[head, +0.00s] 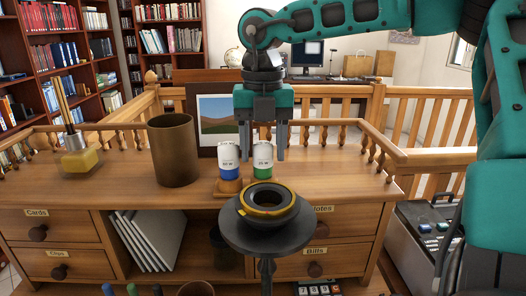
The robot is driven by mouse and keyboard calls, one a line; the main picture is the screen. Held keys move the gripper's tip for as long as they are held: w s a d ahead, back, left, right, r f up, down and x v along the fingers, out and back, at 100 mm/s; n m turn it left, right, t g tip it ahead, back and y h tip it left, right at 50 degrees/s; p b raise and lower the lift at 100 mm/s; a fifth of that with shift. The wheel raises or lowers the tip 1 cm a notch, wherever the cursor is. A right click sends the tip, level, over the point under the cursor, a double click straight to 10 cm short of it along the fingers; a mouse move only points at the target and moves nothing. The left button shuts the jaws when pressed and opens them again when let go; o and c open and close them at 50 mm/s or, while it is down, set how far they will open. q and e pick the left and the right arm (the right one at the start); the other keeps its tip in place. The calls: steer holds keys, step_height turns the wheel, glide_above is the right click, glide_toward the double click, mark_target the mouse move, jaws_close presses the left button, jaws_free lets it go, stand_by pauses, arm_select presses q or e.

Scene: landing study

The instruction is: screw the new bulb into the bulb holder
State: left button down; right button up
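Two white bulb-like pieces stand upright on the desk: one with a blue band (228,157), one with a green band (263,158). A small wooden block (229,188) shows under them. My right gripper (263,155) points straight down, fingers apart. The green-banded piece shows between its fingertips, with a gap on each side; I cannot tell whether the fingers touch it. In front, a dark ring with a yellow band (267,212) lies on a round dark stand top (250,240). It may be the bulb holder; I cannot tell. My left gripper is out of view.
A brown cylinder (175,150) stands left of the bulbs, and a framed picture (217,115) behind them. A yellow block with sticks (80,160) is at the far left. A wooden rail (340,135) edges the desk. The desktop right of the bulbs is clear.

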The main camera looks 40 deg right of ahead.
steer(key=c, duration=0.9)
steer(key=shift+o, duration=0.2)
steer(key=shift+r+p, duration=1.75)
steer(key=shift+r, duration=0.8)
steer(key=o, duration=0.6)
steer(key=c, duration=0.6)
